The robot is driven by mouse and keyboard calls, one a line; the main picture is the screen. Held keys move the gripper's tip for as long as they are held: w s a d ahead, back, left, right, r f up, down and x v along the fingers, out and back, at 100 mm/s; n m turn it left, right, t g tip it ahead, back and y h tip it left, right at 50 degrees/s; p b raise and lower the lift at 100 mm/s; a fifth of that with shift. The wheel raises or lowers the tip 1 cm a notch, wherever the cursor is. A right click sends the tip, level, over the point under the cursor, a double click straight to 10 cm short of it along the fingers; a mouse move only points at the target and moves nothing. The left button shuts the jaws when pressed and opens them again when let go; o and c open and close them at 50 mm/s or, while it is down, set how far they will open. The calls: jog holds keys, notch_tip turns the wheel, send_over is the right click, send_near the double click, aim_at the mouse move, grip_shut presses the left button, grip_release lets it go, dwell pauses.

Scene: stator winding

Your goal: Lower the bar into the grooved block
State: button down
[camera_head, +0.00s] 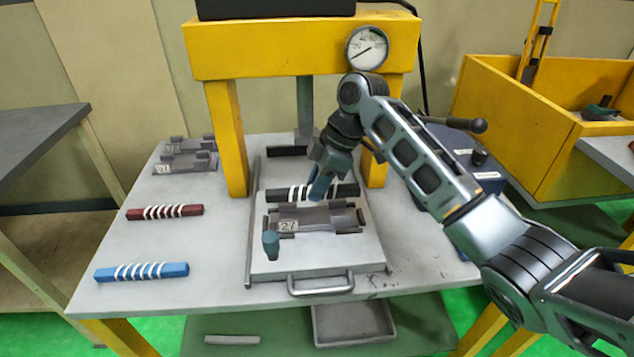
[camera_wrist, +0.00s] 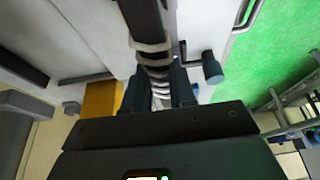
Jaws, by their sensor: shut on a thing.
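My gripper (camera_head: 318,187) is shut on a black bar (camera_head: 346,190) with white windings, gripping it near its middle. In the wrist view the bar (camera_wrist: 148,38) runs away from between the two blue-grey fingers (camera_wrist: 158,92). The grey grooved block (camera_head: 318,219), with a number label, sits on the sliding plate (camera_head: 290,262) in front of the press. In the head view the bar appears just beyond the block's back edge and roughly level with its length. The exact height gap cannot be told. The fingers hide the bar's middle.
The yellow press frame (camera_head: 225,130) with a gauge (camera_head: 367,48) stands around the bar and arm. A teal knob (camera_head: 270,243) stands at the block's left front. A red bar (camera_head: 165,212), a blue bar (camera_head: 142,272) and spare blocks (camera_head: 187,160) lie on the table's left.

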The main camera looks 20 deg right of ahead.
jog(key=shift+f, duration=0.15)
jog(key=shift+f+b, duration=0.75)
jog(key=shift+f, duration=0.75)
jog(key=shift+f, duration=0.1)
jog(key=shift+f+b, duration=0.45)
jog(key=shift+f, duration=0.35)
jog(key=shift+c, duration=2.3)
grip_release()
jog(key=shift+r+p, duration=0.1)
jog(key=shift+p, duration=0.2)
